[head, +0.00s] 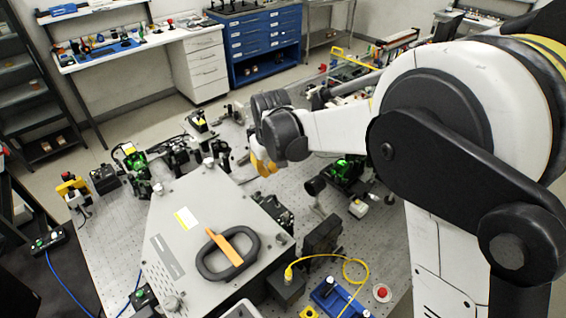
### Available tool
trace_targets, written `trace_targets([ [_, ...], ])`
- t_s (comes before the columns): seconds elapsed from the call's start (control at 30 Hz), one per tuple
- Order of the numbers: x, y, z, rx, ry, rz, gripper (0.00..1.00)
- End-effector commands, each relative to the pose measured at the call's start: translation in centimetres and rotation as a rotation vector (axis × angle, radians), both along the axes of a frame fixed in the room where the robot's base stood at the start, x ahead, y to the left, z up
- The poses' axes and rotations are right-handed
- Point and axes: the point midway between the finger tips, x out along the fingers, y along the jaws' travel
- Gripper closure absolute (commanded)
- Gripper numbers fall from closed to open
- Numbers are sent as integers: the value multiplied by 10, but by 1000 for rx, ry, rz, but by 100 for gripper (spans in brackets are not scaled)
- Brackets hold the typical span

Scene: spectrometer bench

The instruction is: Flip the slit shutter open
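I cannot pick out the slit shutter for certain in the head view. A large grey instrument housing (190,218) stands on the perforated bench. On its top are a black loop handle (212,272) and an orange strip (226,250) lying across the loop. My arm reaches in from the right, and its dark wrist is above the bench behind the housing. Yellow parts at my gripper (262,165) show just below the wrist, near the housing's far right corner. The fingertips are small and partly hidden, so their opening and any contact are unclear.
Green-lit optical mounts (137,163) stand left of the housing, and another green-lit mount (347,172) stands to the right. A yellow cable (355,270) loops over the bench at front right. A blue drawer cabinet (262,45) stands beyond the bench.

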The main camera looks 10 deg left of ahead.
Motion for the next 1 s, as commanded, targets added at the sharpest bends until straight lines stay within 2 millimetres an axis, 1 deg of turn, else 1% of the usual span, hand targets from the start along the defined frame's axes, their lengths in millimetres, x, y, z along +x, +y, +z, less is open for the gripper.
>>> trace_targets([
  [0.1,0,4,-1,-3,4,8,100],
  [0.4,1,4,-3,-3,3,7,100],
  [0.53,3,5,-10,-3,3,6,100],
  [0.67,8,6,-29,-3,3,6,100],
  [1.0,25,13,-99,-3,2,6,100],
])
